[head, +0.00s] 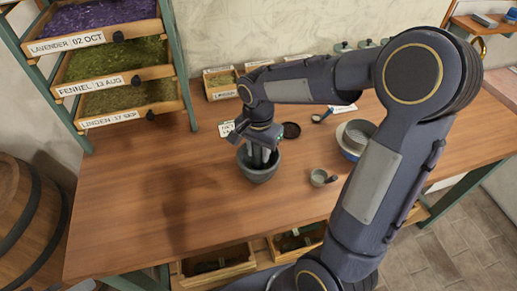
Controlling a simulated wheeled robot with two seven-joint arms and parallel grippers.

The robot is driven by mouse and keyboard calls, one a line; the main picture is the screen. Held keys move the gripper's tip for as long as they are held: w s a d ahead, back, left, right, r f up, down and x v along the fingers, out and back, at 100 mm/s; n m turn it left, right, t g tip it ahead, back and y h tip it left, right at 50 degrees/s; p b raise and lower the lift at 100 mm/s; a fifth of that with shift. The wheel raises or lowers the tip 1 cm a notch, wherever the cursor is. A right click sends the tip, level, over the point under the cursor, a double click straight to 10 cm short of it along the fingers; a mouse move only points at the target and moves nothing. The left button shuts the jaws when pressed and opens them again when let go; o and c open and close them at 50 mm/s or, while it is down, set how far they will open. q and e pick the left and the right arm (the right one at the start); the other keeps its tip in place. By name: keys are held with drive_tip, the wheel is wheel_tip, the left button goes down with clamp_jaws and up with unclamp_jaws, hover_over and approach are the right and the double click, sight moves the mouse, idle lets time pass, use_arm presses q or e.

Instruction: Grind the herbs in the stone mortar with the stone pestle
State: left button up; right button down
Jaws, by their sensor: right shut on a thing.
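The dark grey stone mortar (258,172) stands upright on the wooden table, left of the middle of its top. My right gripper (265,150) is over the mortar, pointing down, and is shut on the stone pestle (266,157). The pestle shows only as a short pale piece between the fingers at the mortar's mouth; its lower end is hidden. The herbs inside the mortar cannot be seen from here. My left gripper is not in view.
A small cup (319,178) is right of the mortar, with bowls (355,137) beyond it. A dark round lid (291,130) lies behind. A rack of labelled herb drawers (115,58) stands at left. The table's left part (140,190) is clear.

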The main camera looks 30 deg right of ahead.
drive_tip(key=shift+f, duration=0.25)
idle(0.5)
drive_tip(key=c, duration=1)
unclamp_jaws()
wheel_tip(320, 180, up, 7)
drive_tip(key=shift+r, duration=0.45)
drive_tip(key=shift+s+r, duration=0.1)
drive_tip(key=shift+s, duration=0.1)
drive_tip(key=s+a+n+t+y, duration=0.1)
drive_tip(key=s+n+t, duration=0.1)
drive_tip(key=s, duration=0.3)
drive_tip(key=s+a+n+t+y, duration=0.1)
drive_tip(key=s+n, duration=0.4)
drive_tip(key=s, duration=0.1)
drive_tip(key=s+a+n+t+y, duration=0.1)
drive_tip(key=s+a+n+t, duration=0.1)
drive_tip(key=s, duration=0.3)
drive_tip(key=shift+s+f+n+t+y, duration=0.2)
drive_tip(key=shift+f+n+t+y, duration=0.15)
drive_tip(key=shift+n, duration=0.35)
